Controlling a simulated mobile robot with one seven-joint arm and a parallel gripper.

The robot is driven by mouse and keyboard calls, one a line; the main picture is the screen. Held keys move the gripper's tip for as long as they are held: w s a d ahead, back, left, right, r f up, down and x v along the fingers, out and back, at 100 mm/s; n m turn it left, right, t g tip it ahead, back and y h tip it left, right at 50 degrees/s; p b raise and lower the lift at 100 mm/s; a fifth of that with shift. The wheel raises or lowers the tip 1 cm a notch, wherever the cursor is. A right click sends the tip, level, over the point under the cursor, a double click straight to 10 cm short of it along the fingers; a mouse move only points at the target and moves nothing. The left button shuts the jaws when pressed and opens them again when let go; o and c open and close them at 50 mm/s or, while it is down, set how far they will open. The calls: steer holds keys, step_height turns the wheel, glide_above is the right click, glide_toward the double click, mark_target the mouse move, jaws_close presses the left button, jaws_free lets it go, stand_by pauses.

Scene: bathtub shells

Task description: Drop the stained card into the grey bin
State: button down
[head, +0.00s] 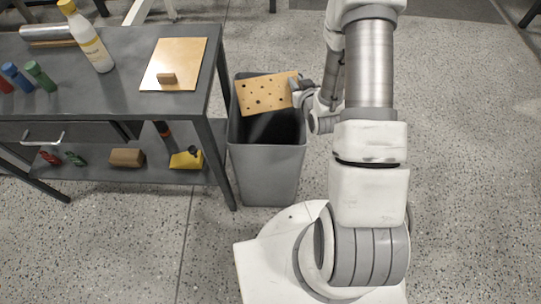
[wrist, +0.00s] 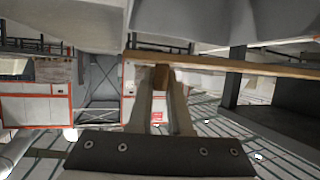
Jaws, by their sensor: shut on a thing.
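The stained card (head: 266,93) is a tan board with dark spots, held tilted over the mouth of the grey bin. In the wrist view the card (wrist: 240,66) shows nearly edge-on as a thin tan strip across the fingertips. My gripper (head: 297,86) is shut on the card at its right edge; in the wrist view the two fingers (wrist: 161,80) close on a small brown piece at the card. The grey bin (head: 268,172) stands on the floor, open at the top, right of the workbench. The card hides part of its opening.
A dark workbench (head: 125,102) stands left of the bin, its leg close to it. On it are a clean tan board (head: 174,66) with a small block, a white bottle (head: 90,40) and coloured cylinders (head: 40,76). The floor to the right is clear.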

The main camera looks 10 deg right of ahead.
steer(key=c, duration=0.8)
jaws_free()
steer(key=shift+o, duration=0.2)
steer(key=shift+s+r, duration=0.1)
